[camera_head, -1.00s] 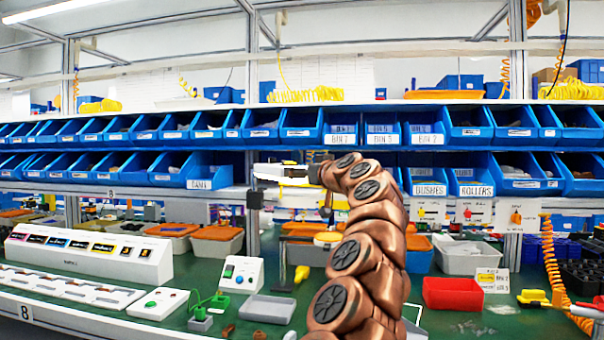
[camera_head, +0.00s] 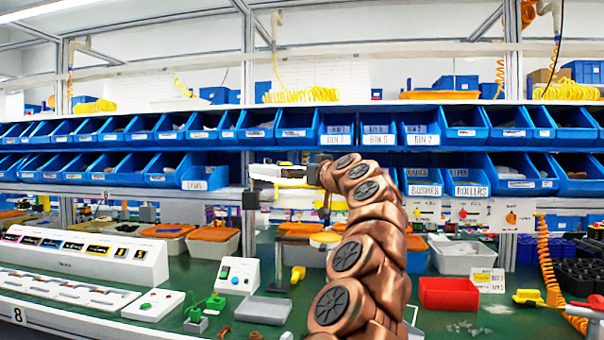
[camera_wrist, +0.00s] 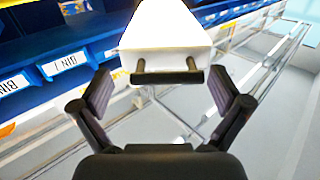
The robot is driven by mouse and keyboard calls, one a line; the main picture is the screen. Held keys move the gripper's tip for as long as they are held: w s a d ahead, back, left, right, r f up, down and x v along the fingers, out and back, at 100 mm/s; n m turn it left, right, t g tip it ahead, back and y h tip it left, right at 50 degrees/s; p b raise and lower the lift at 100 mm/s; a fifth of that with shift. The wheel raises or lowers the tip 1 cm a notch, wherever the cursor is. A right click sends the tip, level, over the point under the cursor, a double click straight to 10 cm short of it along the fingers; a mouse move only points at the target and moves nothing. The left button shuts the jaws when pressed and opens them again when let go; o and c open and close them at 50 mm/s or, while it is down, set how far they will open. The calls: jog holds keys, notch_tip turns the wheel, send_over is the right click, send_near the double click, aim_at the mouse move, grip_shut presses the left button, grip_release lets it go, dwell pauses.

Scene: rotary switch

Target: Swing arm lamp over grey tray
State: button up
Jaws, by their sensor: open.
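The lamp head (camera_wrist: 168,28) is a bright white, tapered shade in the wrist view, with a dark handle bar (camera_wrist: 168,77) across its near edge. My gripper (camera_wrist: 160,84) is open, one finger on each side of the bar, with gaps at both ends. In the head view, the lamp head (camera_head: 290,182) is a small white shape above the bench, just left of my gripper, whose fingers are too small to make out there. A black block (camera_head: 250,200) hangs at its left. The grey tray (camera_head: 263,311) lies flat on the green bench below, slightly left of the lamp head.
A white box with buttons (camera_head: 238,275) stands behind the grey tray. A red tray (camera_head: 448,293) lies to the right of my arm. Rows of blue bins (camera_head: 365,128) and a shelf edge run close behind the lamp. Orange-lidded tubs (camera_head: 214,237) stand farther back.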

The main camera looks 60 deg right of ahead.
jog(key=v, duration=1.1)
jog(key=shift+s+a, duration=0.2)
jog(key=shift+s, duration=0.1)
dwell(0.3)
